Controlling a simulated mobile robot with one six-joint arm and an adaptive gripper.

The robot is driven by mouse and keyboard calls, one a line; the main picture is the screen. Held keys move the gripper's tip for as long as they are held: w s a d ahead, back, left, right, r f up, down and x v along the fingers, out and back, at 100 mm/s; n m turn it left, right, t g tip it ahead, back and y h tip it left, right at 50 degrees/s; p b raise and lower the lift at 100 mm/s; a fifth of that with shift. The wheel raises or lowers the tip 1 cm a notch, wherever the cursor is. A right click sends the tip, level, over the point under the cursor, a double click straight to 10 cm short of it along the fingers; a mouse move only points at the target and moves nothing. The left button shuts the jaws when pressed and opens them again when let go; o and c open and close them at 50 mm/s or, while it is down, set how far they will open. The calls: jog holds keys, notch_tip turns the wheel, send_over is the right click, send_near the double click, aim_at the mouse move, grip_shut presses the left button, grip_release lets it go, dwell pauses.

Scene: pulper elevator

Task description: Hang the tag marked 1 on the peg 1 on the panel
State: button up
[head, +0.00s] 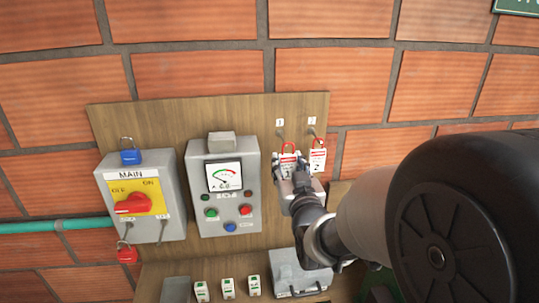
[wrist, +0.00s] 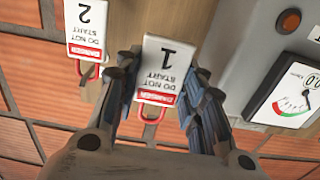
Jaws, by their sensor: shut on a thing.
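The tag marked 1 (head: 288,159) is a white and red card with a red loop at its top. In the wrist view the tag (wrist: 166,68) appears upside down between the fingers of my gripper (wrist: 165,82), which is shut on it. In the head view my gripper (head: 291,172) is at the panel's right side. Peg 1 (head: 281,134) sticks out under the small "1" label, just above and left of the tag's loop. I cannot tell whether the loop touches the peg. The wooden panel (head: 160,117) is on the brick wall.
The tag marked 2 (head: 318,160) is close on the right, under peg 2 (head: 313,131). A grey meter box (head: 198,173) is left of my gripper. Farther left is the MAIN switch box (head: 170,180) with a blue padlock (head: 130,157). A grey box (head: 299,272) is below.

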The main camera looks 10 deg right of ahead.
jog(key=shift+w+f+p, duration=0.1)
jog(key=shift+w+p, duration=0.55)
jog(key=shift+w, duration=0.65)
jog(key=shift+w+f+b, duration=0.45)
jog(key=shift+w+b, duration=0.1)
jog(key=shift+b, duration=0.3)
jog(key=shift+w+f+b, duration=0.1)
jog(key=shift+b, duration=0.25)
jog(key=o, duration=1.1)
jog(key=shift+c, duration=0.2)
